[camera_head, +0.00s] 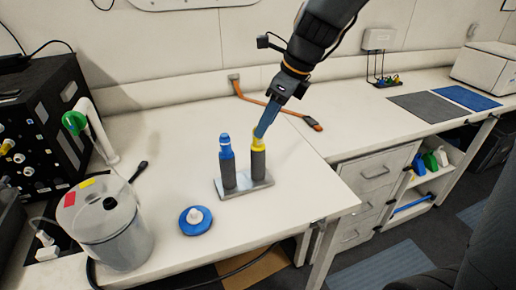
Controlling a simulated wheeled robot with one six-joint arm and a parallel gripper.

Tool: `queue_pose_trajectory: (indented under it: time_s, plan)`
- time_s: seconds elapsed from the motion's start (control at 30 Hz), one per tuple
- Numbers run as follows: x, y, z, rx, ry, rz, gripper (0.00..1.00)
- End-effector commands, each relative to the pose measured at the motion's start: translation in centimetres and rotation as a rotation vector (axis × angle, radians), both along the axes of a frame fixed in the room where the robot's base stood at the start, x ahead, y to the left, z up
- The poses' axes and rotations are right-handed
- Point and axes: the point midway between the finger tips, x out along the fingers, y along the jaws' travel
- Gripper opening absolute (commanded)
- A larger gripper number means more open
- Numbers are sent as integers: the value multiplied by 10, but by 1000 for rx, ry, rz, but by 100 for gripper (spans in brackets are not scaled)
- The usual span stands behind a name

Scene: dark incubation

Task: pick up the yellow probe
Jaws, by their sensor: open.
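The yellow probe (258,146) stands upright at the right end of a small metal stand on the white bench, its yellow top above a dark grey sleeve. A similar blue probe (225,150) stands to its left on the same stand (232,193). My gripper (265,125) comes down from the upper right. Its blue fingers are at the top of the yellow probe, overlapping it in the picture. The fingers are open; I cannot tell whether they touch the probe.
A clear canister (105,235) stands at the front left, near a black equipment box (50,120). A blue disc with a white knob (195,220) lies before the stand. An orange-handled tool (280,107) lies behind. The bench right of the stand is clear.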

Motion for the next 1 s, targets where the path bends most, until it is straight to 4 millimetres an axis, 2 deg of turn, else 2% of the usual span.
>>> queue_pose_trajectory:
  time_s: [0.5,0.77,1.0]
  plan:
    - [14,22,-47,-2,0,2,45]
    - [14,23,-49,-2,-2,1,45]
    - [14,23,-48,-2,-2,1,6]
